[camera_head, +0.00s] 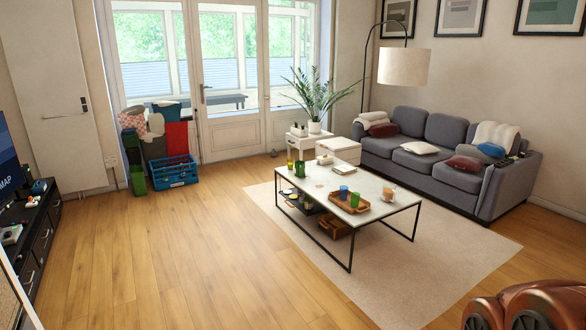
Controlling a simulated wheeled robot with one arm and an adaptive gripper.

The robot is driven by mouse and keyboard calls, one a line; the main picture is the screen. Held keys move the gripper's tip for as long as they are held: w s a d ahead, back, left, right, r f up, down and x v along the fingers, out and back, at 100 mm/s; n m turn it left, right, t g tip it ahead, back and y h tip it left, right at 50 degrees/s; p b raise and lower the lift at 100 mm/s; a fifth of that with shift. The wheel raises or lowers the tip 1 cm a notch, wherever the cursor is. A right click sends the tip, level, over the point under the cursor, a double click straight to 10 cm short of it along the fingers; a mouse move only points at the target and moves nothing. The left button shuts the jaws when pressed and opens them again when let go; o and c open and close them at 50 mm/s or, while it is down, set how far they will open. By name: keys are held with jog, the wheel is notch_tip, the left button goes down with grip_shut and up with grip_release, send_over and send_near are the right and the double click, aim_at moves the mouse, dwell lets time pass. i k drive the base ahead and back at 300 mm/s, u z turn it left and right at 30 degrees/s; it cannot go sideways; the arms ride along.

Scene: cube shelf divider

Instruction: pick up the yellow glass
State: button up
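A small yellow glass (354,199) stands upright in a wooden tray (336,204) on the white coffee table (316,186). A blue glass (344,192) stands just left of it, and the two look close together. Another small yellow item (290,163) is at the table's far left end, beside a green mug (299,169); it is too small to tell whether it is a glass. My gripper is not in view.
A grey sofa (425,165) stands behind the table on the right. A brown rounded piece (535,305) fills the bottom right corner. A black cabinet (35,240) lines the left wall. The wooden floor (170,250) left of the rug (420,260) is clear.

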aim_at(290, 164)
jog(key=u, duration=0.1)
jog(key=i, duration=0.55)
jog(key=u, duration=0.45)
jog(key=i, duration=1.8)
jog(key=u, duration=0.45)
jog(key=i, duration=1.7)
jog(key=u, duration=0.1)
jog(key=i, duration=3.45)
jog(key=z, duration=0.4)
jog(key=i, duration=1.8)
jog(key=z, duration=1.55)
jog(key=i, duration=1.55)
jog(key=z, duration=0.9)
